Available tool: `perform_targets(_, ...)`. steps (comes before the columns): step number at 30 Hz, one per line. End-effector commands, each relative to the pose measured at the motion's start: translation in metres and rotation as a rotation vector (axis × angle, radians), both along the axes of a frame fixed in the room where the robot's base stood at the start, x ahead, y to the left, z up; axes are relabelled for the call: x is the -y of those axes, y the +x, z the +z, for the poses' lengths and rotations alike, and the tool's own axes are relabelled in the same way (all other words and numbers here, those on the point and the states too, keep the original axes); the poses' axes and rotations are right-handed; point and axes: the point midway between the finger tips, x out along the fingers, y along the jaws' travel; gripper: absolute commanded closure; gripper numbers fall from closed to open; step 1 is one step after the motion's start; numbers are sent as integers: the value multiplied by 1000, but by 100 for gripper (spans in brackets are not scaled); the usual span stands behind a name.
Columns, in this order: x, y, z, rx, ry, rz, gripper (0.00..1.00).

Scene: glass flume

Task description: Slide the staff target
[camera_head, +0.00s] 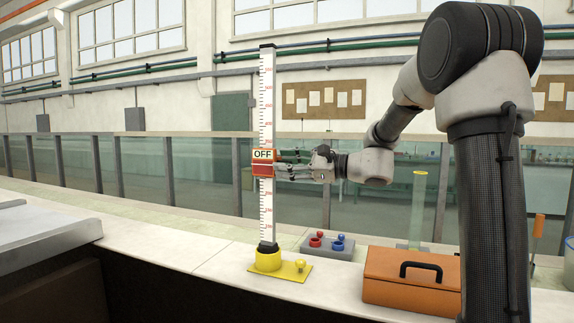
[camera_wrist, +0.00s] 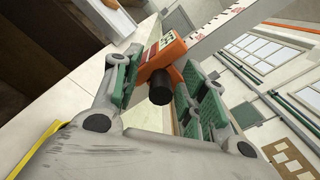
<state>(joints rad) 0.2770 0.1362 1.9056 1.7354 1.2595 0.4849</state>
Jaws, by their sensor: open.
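The white graduated staff (camera_head: 267,112) stands upright in a yellow base (camera_head: 268,262) on the ledge. The staff target (camera_head: 262,170) is a red block partway up it, with a sign reading OFF (camera_head: 262,154). My gripper (camera_head: 279,168) is just right of the target, reaching left toward it, with its fingers apart. In the wrist view, the orange target body (camera_wrist: 169,51) and its black knob (camera_wrist: 159,86) show between the green-padded fingers (camera_wrist: 160,68). The staff (camera_wrist: 237,40) runs behind. I cannot tell whether either pad touches the target.
An orange toolbox (camera_head: 385,278) stands right of the base, with a grey block of red and blue knobs (camera_head: 331,246) behind. A clear yellowish tube (camera_head: 418,205) stands behind the toolbox. Glass flume panels (camera_head: 345,205) run behind. A grey tray (camera_head: 40,240) is at left.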

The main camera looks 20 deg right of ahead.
Motion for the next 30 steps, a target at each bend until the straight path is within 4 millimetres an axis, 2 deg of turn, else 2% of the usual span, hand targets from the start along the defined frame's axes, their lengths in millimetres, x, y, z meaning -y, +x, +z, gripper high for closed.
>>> perform_targets(5, 15, -10, 0, 1, -1, -4, 57)
perform_targets(12, 59, -41, 0, 0, 0, -5, 57)
perform_targets(18, 87, -62, 0, 0, 0, -4, 57)
perform_targets(23, 96, -70, 0, 0, 0, -1, 57)
perform_targets(30, 97, -70, 0, 0, 0, 0, 57)
